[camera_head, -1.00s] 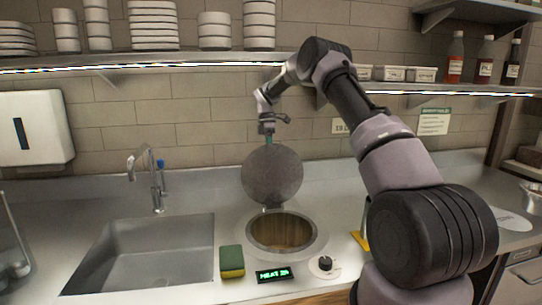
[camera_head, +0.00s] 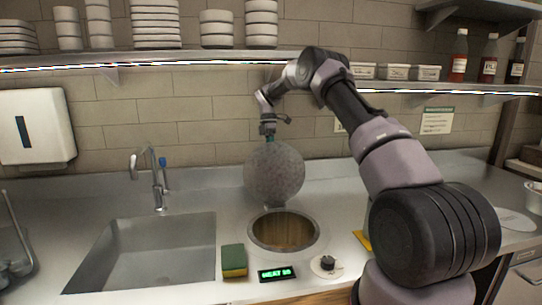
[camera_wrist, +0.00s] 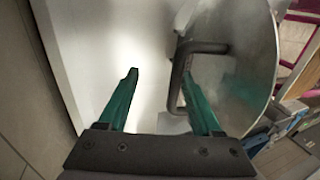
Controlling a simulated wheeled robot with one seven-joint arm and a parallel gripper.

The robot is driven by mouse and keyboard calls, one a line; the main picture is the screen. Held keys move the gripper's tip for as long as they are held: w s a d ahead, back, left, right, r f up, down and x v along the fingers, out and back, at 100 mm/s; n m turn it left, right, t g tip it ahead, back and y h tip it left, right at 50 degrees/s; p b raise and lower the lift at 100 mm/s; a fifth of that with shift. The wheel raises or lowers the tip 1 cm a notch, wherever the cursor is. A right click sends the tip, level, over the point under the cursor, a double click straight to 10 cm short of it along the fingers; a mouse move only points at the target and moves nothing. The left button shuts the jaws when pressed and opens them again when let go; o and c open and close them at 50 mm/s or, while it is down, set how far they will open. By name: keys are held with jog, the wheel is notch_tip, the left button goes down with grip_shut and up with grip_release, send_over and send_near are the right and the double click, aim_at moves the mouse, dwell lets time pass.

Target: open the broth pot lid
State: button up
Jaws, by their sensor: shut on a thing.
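The broth pot lid (camera_head: 275,176) is a round grey metal disc. It stands up on its edge at the back of the round pot well (camera_head: 256,240), whose opening shows a brown inside. My gripper (camera_head: 270,138), with teal fingers, is at the lid's top edge. In the wrist view the lid (camera_wrist: 240,65) is at the right, with its dark bar handle (camera_wrist: 174,85) beside the right finger. My gripper (camera_wrist: 160,78) is shut on the handle, though its fingers look apart; the exact contact is hard to see.
A sink (camera_head: 145,255) with a faucet (camera_head: 158,180) is at the left. A green and yellow sponge (camera_head: 234,261), a lit display (camera_head: 276,274) and a knob (camera_head: 327,263) are in front of the well. A shelf (camera_head: 190,58) with stacked dishes runs above.

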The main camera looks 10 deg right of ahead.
jog(key=shift+r, duration=0.1)
dwell(0.3)
jog(key=v, duration=0.7)
jog(key=shift+r, duration=0.15)
